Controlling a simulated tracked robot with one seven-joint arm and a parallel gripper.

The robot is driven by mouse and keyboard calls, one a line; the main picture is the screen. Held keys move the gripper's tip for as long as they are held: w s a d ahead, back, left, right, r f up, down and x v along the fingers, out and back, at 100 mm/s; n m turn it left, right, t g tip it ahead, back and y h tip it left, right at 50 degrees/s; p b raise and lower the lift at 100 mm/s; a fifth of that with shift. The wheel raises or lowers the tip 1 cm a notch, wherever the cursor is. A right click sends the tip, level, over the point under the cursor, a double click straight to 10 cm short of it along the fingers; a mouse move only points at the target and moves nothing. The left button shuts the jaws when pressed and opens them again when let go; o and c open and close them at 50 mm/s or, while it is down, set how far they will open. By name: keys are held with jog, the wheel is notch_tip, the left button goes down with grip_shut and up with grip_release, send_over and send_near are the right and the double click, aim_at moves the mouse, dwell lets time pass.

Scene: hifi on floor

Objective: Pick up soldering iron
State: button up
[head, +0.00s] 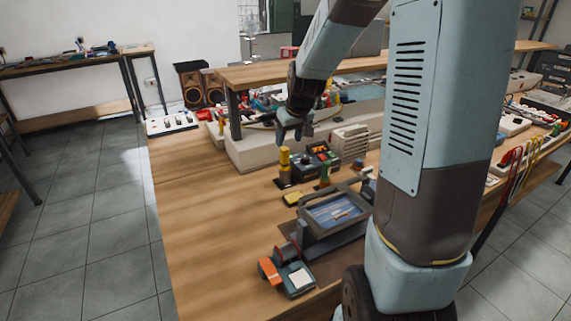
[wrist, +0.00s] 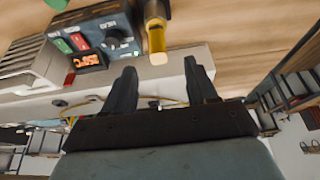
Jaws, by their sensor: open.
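The soldering iron (head: 284,158) appears to be the yellow-handled tool standing upright in a dark holder on the wooden bench. In the wrist view its yellow handle (wrist: 156,38) shows at the top centre, beyond the fingertips. My gripper (head: 291,134) hangs above and a little behind it in the head view. My gripper also shows in the wrist view (wrist: 162,80), with its two fingers spread and nothing between them. The iron's tip is hidden in the holder.
A soldering station (head: 318,160) with a red display (wrist: 88,60) stands right beside the iron. A raised shelf (head: 250,75) stands behind. The bench's left side is clear.

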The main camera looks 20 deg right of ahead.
aim_at(285, 157)
jog(key=shift+d+x, duration=0.2)
jog(key=shift+x, duration=5)
jog(key=c, duration=0.9)
jog(key=shift+c, duration=0.2)
